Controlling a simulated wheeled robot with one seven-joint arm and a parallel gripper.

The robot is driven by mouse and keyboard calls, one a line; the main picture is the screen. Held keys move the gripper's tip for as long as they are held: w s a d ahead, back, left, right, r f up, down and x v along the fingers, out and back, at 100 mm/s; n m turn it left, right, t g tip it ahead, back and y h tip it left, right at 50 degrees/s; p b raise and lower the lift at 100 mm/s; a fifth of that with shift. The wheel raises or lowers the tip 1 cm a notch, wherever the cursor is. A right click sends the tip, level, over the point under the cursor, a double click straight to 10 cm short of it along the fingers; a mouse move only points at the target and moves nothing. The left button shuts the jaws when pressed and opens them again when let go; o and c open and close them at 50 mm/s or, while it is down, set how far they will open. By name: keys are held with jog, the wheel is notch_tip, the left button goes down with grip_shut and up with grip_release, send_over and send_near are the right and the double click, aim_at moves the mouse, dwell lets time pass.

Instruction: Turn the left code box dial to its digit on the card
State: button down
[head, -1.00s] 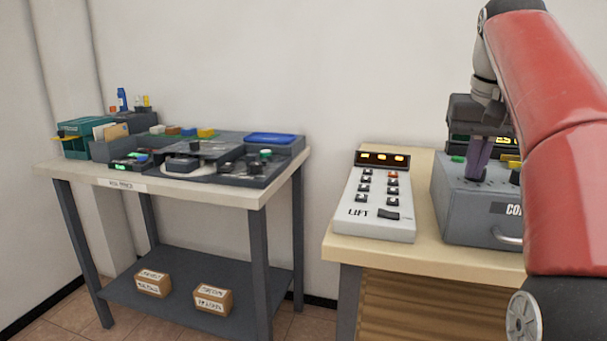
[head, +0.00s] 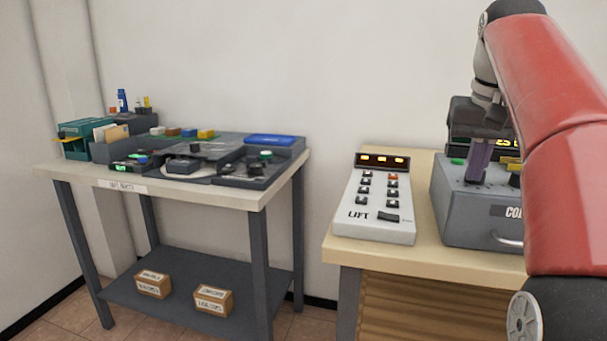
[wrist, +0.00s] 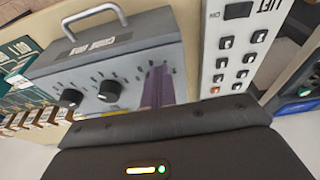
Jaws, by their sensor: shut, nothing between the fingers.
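The grey code box (head: 460,218) stands on the right-hand table, its front label partly hidden by my arm. In the wrist view the code box (wrist: 125,55) shows two black dials, one dial (wrist: 70,98) farther from my fingers and one dial (wrist: 110,91) nearer. My gripper (head: 476,178) is shut, its purple fingers pointing down at the left part of the box top. The wrist view shows the gripper (wrist: 154,72) beside a ring of tick marks. The left dial is hidden by the fingers; I cannot tell whether they touch it. No card with digits is readable.
A white lift panel (head: 375,212) with switches stands just left of the box. A second table (head: 165,193) with trays stands at left. A floor gap separates the tables.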

jog(key=shift+s+d+r+p, duration=0.1)
jog(key=shift+s+d+p, duration=0.1)
jog(key=shift+d+p, duration=0.3)
jog(key=shift+d, duration=0.55)
jog(key=shift+s, duration=0.2)
jog(key=shift+s+d, duration=0.1)
jog(key=shift+s, duration=0.15)
jog(key=shift+s, duration=0.1)
dwell(0.4)
